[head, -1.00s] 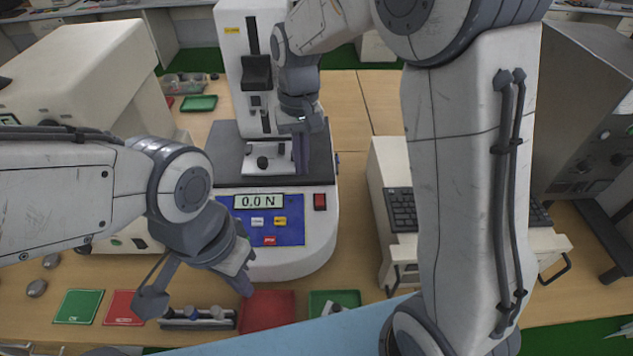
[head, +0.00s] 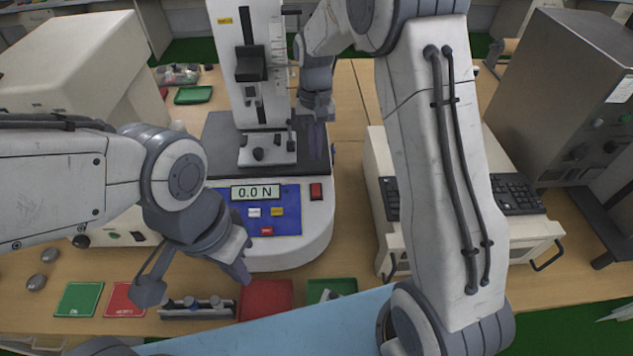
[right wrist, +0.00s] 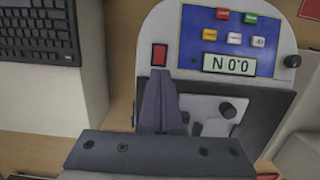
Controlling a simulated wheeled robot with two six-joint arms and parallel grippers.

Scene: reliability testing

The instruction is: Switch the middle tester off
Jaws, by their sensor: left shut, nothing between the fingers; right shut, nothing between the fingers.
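The middle tester (head: 285,258) is white, with a display reading 0.0 N and a blue button panel (head: 283,222). Its red rocker switch (head: 316,191) is right of the panel; the switch (right wrist: 159,55) also shows in the right wrist view. My right gripper (head: 317,168) is shut and empty, over the right side of the tester's dark deck, behind the switch. In the right wrist view its fingertips (right wrist: 160,74) lie just below the switch in the picture, apart from it. My left gripper (head: 243,272) is shut and empty at the tester's front left.
A beige machine (head: 75,75) stands at left and a grey cabinet (head: 575,100) at right. A keyboard (head: 510,193) sits on a white unit beside the tester. Green (head: 80,298) and red (head: 265,297) trays lie along the front. The tester's column rises behind its deck.

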